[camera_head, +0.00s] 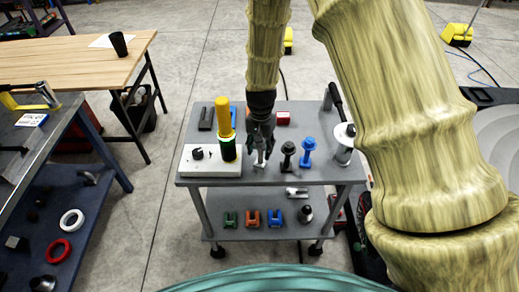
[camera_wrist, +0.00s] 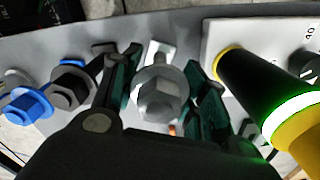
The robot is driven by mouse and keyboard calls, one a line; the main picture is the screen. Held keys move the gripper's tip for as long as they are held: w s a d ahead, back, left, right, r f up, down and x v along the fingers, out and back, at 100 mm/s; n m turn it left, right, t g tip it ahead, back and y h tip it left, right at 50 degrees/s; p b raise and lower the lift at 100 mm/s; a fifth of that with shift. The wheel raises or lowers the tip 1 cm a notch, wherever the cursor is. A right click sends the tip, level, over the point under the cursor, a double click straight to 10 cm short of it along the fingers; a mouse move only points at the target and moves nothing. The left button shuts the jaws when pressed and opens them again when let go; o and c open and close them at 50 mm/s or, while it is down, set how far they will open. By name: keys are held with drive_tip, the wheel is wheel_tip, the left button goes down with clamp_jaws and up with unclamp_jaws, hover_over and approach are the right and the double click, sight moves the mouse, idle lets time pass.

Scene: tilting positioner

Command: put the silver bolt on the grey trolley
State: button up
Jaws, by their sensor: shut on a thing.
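The silver bolt (camera_wrist: 158,95) is between the two fingers of my gripper (camera_wrist: 160,98) in the wrist view, head toward the camera. My gripper, also in the head view (camera_head: 260,145), is shut on it, pointing down over the top of the grey trolley (camera_head: 310,177). In the head view the lower part of the silver bolt (camera_head: 259,160) shows below the fingers. It looks upright and at or just above the trolley top; I cannot tell whether it touches.
A black bolt (camera_head: 288,155) and a blue bolt (camera_head: 308,150) stand close on the right. On the left, a white block (camera_head: 200,168) and a yellow-and-black cylinder (camera_head: 225,125) stand near the fingers. A silver cylinder (camera_head: 344,143) is at the right edge. The lower shelf holds several parts.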

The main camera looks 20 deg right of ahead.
drive_tip(key=shift+f+p, duration=0.4)
drive_tip(key=shift+f, duration=0.6)
drive_tip(key=shift+f, duration=0.1)
drive_tip(key=o, duration=1.4)
drive_tip(key=shift+o, duration=0.2)
drive_tip(key=shift+r+b, duration=2.3)
drive_tip(key=shift+r, duration=3.85)
